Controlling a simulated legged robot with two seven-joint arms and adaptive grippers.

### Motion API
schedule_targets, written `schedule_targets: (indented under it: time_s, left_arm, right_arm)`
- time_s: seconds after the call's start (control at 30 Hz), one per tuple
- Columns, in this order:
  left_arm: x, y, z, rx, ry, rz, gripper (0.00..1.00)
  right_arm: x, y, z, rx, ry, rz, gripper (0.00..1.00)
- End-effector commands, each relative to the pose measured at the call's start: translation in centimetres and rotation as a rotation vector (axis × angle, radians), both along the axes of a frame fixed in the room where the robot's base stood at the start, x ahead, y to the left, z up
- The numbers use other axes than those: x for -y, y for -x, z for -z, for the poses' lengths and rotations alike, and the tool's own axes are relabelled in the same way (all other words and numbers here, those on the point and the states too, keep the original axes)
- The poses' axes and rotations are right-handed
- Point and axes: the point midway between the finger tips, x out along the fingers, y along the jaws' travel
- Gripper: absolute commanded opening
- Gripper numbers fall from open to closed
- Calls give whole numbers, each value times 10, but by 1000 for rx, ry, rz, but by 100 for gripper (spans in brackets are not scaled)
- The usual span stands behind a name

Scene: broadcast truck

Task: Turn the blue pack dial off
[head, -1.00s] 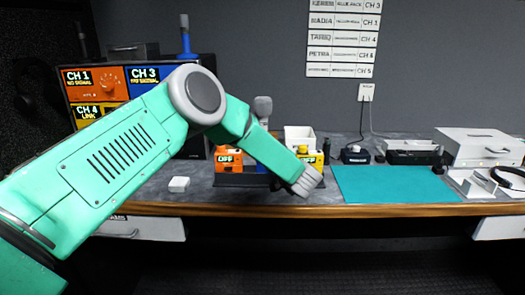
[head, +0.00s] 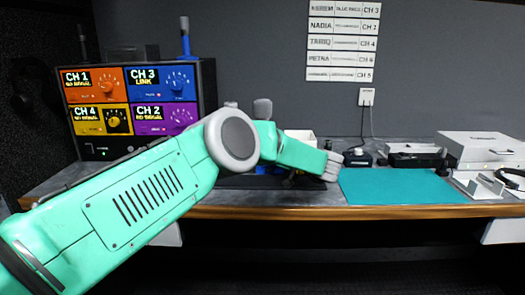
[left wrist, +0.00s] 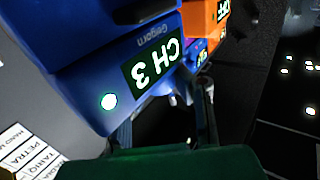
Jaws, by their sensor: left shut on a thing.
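The blue pack (left wrist: 85,60) fills the upper left of the left wrist view, close up and turned over in the picture. Its display (left wrist: 155,62) reads CH 3, and a small light (left wrist: 109,101) glows pale green beside it. My left gripper (left wrist: 168,108) has its fingers at the pack's end and is shut on its dial, which the fingers mostly hide. In the head view my own arm hides the gripper and most of the packs. The receiver's blue CH 3 panel (head: 163,83) reads LINK. My right gripper is not in view.
An orange pack (left wrist: 205,18) showing OFF sits beside the blue one. On the bench are a white bin (head: 300,135), a black knobbed device (head: 357,157), a teal mat (head: 400,187) and a white box (head: 480,148). The mat is clear.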

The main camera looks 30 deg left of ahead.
Motion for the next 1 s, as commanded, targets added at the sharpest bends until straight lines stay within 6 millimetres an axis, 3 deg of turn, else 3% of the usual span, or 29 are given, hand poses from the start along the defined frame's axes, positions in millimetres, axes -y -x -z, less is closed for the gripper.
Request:
schedule_targets:
  time_s: [0.23,0.27,0.3,0.33,0.73,1.0]
  left_arm:
    - [2,-1,0,0,1,5,0]
    - [2,-1,0,0,1,5,23]
    - [2,-1,0,0,1,5,37]
    - [1,-1,0,0,1,4,43]
    - [7,0,0,0,0,4,43]
    - [57,4,1,-1,0,6,43]
  right_arm:
    - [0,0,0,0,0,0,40]
    - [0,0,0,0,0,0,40]
    - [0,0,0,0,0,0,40]
    - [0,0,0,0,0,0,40]
    - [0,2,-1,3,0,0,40]
    - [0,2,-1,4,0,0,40]
